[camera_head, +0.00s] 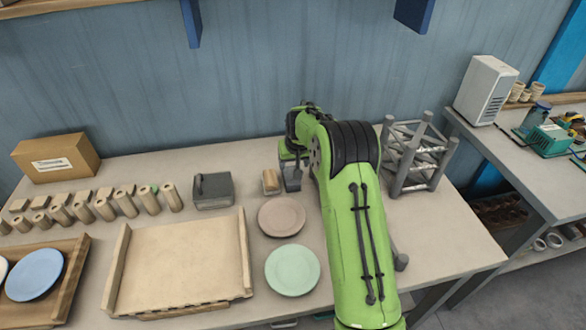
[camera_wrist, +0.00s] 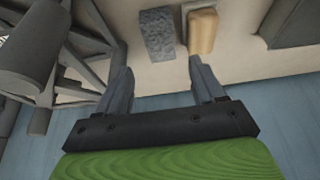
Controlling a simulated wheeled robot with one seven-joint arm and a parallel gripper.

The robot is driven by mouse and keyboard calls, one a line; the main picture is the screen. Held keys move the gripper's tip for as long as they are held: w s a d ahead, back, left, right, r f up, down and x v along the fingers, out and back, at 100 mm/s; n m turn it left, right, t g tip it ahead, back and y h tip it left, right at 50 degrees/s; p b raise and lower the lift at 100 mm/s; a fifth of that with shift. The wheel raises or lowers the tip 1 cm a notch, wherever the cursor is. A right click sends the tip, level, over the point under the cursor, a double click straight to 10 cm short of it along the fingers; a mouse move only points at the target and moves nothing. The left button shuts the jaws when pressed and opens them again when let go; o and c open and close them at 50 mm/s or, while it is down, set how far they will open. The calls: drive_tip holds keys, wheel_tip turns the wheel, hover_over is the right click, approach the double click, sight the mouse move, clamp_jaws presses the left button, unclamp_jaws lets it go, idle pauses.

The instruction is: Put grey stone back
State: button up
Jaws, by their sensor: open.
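The grey stone (camera_wrist: 157,33) is a rough, speckled block lying on the table in the wrist view, beside a tan block (camera_wrist: 202,32). My gripper (camera_wrist: 158,68) is open and empty. In the wrist view the stone shows beyond the fingertips, roughly in line with the gap between them; I cannot tell the height left above it. In the head view my gripper (camera_head: 292,184) is low over the back of the table, just right of the tan block (camera_head: 271,181). The stone is hidden there by my gripper and arm.
A grey rod frame (camera_head: 418,153) stands close to the right of my arm; it also shows in the wrist view (camera_wrist: 60,70). A dark grey box (camera_head: 213,190) is left. A pink plate (camera_head: 281,217) and a green plate (camera_head: 293,270) lie in front. The wall is close behind.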

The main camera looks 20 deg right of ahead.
drive_tip(key=s+a+r+n, duration=0.1)
drive_tip(key=s+a+r, duration=0.3)
drive_tip(key=s+r, duration=0.6)
drive_tip(key=s+a+r+n, duration=0.1)
drive_tip(key=s+a+r, duration=0.4)
drive_tip(key=s+r, duration=0.45)
drive_tip(key=s+a+f, duration=0.1)
drive_tip(key=s, duration=0.9)
drive_tip(key=s+a+f+t, duration=0.1)
drive_tip(key=s+a, duration=0.1)
drive_tip(key=s, duration=0.8)
drive_tip(key=shift+s+y, duration=0.15)
drive_tip(key=shift+y, duration=0.25)
drive_tip(key=shift+d, duration=0.15)
